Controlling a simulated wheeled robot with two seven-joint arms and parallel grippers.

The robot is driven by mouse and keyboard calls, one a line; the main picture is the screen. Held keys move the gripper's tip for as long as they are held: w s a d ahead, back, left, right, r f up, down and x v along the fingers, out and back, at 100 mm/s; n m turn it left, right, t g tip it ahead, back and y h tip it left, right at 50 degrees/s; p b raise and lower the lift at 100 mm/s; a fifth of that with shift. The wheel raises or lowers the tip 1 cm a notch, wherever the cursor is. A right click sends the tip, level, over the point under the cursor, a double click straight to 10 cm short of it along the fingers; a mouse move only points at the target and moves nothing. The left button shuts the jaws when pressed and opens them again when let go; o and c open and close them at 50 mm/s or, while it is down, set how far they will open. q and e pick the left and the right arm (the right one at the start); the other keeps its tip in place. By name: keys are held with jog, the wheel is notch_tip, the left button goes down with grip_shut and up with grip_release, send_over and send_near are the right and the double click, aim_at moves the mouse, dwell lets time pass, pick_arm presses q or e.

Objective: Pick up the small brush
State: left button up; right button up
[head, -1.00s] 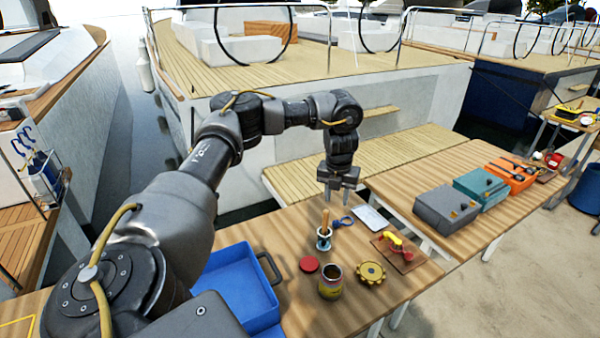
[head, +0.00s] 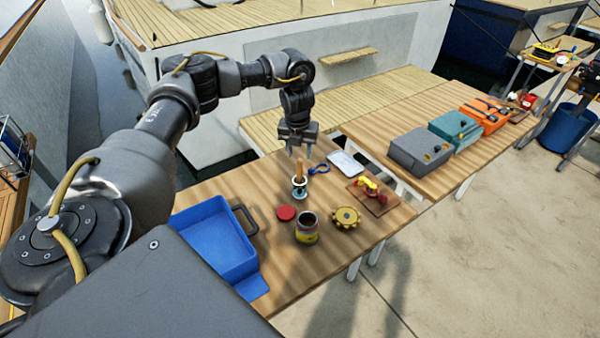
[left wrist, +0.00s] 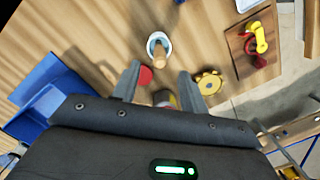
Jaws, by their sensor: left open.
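The small brush (head: 300,170) stands upright in a small white-and-dark holder (head: 299,188) on the wooden table, its wooden handle pointing up. In the left wrist view the brush handle (left wrist: 159,56) shows ahead of the fingertips, and the holder's white rim (left wrist: 155,39) lies around it. My left gripper (head: 297,152) is open and empty, pointing down above and slightly behind the brush handle. In the left wrist view its two fingers (left wrist: 158,74) are spread apart. The brush's bristles are hidden in the holder. My right gripper is not in view.
A blue tray (head: 200,222) stands left of the holder.

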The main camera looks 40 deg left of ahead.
aim_at(299, 159)
pick_arm(q)
jog(key=shift+f+p, duration=0.2)
jog(key=shift+p, duration=0.15)
jog(key=f, duration=0.1)
jog(key=f+p, duration=0.1)
jog(key=f, duration=0.1)
jog(key=shift+w+a+f+p, duration=0.15)
jog(key=shift+w+f+p, duration=0.1)
jog(key=shift+f+p, duration=0.15)
jog(key=shift+w+f, duration=0.1)
jog(key=shift+f, duration=0.35)
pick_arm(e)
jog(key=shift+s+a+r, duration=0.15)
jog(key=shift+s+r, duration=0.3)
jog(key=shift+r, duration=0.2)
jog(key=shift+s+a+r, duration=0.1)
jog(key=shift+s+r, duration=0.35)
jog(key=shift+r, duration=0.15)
pick_arm(q)
jog(key=shift+c, duration=1.2)
grip_shut()
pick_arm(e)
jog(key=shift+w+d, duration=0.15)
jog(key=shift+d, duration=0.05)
